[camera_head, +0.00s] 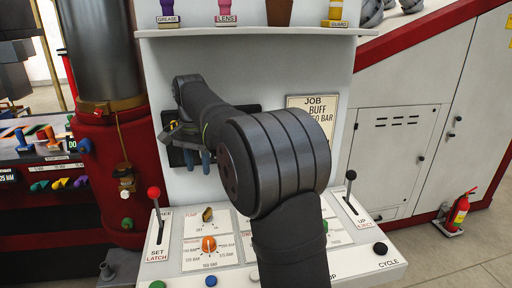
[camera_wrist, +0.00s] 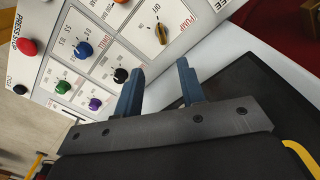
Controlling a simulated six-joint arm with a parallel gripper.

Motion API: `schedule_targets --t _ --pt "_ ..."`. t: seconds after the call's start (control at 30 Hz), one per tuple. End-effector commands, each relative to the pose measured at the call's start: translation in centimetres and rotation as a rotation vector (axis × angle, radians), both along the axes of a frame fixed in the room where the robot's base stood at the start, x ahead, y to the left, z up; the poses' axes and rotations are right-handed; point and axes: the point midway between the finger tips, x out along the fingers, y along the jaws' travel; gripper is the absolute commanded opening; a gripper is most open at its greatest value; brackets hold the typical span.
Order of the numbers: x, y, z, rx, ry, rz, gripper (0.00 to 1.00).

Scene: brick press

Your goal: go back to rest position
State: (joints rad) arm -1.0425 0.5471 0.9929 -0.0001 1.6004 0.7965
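My gripper (camera_head: 198,160) is in front of the white upright panel in the head view, above the control desk (camera_head: 180,272). In the wrist view my gripper (camera_wrist: 160,85) shows two blue-grey fingers standing apart with nothing between them. They touch no knob or lever that I can see. My arm's thick dark joint hides the middle of the desk and part of the panel in the head view.
The desk carries a red-topped lever (camera_head: 154,193) at left, a black-topped lever (camera_head: 350,175) at right, an orange knob (camera_head: 208,244) and a yellow pump switch (camera_wrist: 161,33). A shelf (camera_head: 180,32) with small items hangs above. A red cylinder base (camera_head: 100,160) stands left.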

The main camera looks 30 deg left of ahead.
Motion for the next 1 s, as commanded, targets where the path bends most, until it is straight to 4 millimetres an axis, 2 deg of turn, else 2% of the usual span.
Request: schedule_targets --t 0.23,0.37,1.0 --pt "0.0 0.0 -0.2 0.000 0.000 0.000 0.36" --pt "0.0 0.0 -1.2 -0.002 0.001 0.000 0.36" --pt "0.0 0.0 -13.5 -0.004 0.002 0.001 0.36"
